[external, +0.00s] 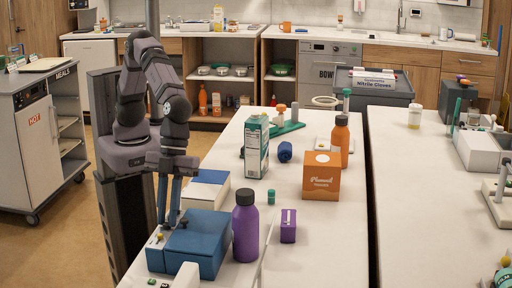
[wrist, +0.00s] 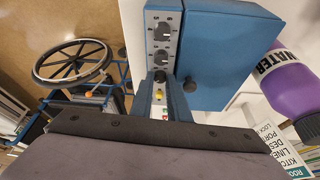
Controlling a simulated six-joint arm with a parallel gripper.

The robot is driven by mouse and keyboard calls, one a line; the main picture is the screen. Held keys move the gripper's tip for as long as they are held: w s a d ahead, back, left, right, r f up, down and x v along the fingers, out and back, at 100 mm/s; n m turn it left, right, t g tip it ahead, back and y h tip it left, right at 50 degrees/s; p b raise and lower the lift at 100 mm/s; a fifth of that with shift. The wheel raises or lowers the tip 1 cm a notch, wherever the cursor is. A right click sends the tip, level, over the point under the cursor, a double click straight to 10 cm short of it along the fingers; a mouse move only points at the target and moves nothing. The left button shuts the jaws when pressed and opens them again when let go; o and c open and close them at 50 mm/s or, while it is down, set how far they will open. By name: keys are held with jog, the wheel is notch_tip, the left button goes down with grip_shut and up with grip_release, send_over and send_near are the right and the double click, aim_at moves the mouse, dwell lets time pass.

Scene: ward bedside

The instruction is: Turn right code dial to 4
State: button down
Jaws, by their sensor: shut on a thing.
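A blue lockbox (external: 205,248) stands at the near left of the table, with a grey dial panel along one side. It also shows in the wrist view (wrist: 225,60). Two code dials (wrist: 162,31) (wrist: 162,57) are clear of my fingers in the wrist view. The right code dial (wrist: 160,76) is at the end of the row nearest my gripper, partly hidden between the fingertips. My gripper (external: 167,224) points down onto the panel, its two blue fingers shut on that dial. Its number cannot be read. A yellow button (wrist: 159,95) lies beside it.
A purple water bottle (external: 245,228) stands close right of the lockbox, with a small purple box (external: 288,226) beyond. A blue-and-white box (external: 206,190) lies behind the lockbox. An orange box (external: 321,176) and a carton (external: 257,147) stand farther back. The table's front right is mostly clear.

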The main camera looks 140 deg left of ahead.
jog(key=c, duration=2)
grip_release()
jog(key=shift+r, duration=0.1)
